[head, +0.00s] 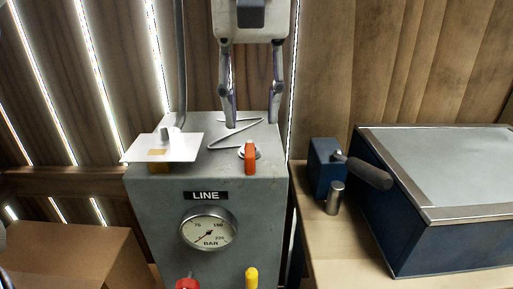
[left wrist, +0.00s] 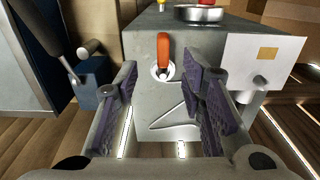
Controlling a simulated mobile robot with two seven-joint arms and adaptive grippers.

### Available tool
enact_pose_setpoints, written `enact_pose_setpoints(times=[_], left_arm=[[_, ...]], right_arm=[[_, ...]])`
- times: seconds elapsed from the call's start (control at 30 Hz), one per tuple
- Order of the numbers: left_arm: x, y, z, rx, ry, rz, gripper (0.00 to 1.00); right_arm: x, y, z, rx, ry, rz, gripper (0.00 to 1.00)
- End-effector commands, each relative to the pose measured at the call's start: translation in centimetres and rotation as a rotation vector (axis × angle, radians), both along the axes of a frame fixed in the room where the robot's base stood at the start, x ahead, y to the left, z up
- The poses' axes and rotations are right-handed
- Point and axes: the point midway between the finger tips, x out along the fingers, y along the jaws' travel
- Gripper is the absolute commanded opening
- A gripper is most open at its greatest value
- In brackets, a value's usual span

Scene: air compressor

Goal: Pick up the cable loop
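The cable loop looks like a thin grey line bent in a zigzag (head: 236,133) on the top of the grey LINE cabinet (head: 150,215). It also shows in the left wrist view (left wrist: 174,118), between the fingers and below the orange lever. My left gripper (head: 254,118) points down over the back part of the cabinet top, fingers apart and nothing between them. In the left wrist view the purple-padded fingers (left wrist: 163,85) are spread to both sides of the loop. I cannot tell the exact height of the fingertips above it.
An orange lever (head: 250,157) stands close in front of the loop. A white plate (head: 163,148) and a grey pipe (head: 181,70) are left of it. A blue box (head: 440,235) and a dark-handled lever (head: 370,173) stand on the wooden bench to the right.

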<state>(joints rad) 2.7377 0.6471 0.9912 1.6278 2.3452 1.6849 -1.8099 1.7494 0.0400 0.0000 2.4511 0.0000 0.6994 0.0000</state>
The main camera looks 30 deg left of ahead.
Motion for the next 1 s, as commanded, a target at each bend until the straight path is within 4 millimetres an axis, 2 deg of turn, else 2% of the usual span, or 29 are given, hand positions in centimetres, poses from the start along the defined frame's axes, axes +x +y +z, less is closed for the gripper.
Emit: enact_pose_setpoints(times=[0.03,0.17,0.4,0.5,0.67,0.7,0.8,0.87,1.0], left_arm=[[0.0,0.1,-1.1,0.001,0.004,0.000,0.37],[0.0,0.1,-2.7,0.002,0.003,0.001,0.37],[-0.3,0.5,-6.9,0.002,0.001,0.000,0.37],[-0.3,0.5,-7.7,0.002,0.001,0.000,0.37],[-0.3,0.5,-7.8,0.001,0.000,0.001,0.37],[-0.3,0.5,-7.8,0.001,0.001,0.001,0.34],[-0.3,0.5,-7.7,0.001,0.001,0.001,0.12],[-0.3,0.5,-7.7,0.002,0.001,0.001,0.00],[-0.3,0.5,-7.7,0.001,0.001,0.001,0.00]], right_arm=[[0.0,0.0,0.0,0.000,0.001,0.000,0.40],[0.0,0.0,-0.1,0.000,0.000,0.000,0.40],[0.3,0.0,0.1,0.000,-0.010,0.000,0.40],[0.3,0.0,0.2,0.000,-0.010,0.000,0.40],[0.3,0.0,0.2,0.000,-0.010,0.000,0.40],[0.3,0.0,0.2,0.000,-0.010,0.000,0.40],[0.3,0.0,0.2,0.000,-0.010,0.000,0.40],[0.3,0.0,0.2,0.000,-0.010,0.000,0.40],[0.3,0.0,0.1,0.000,-0.010,0.000,0.40]])
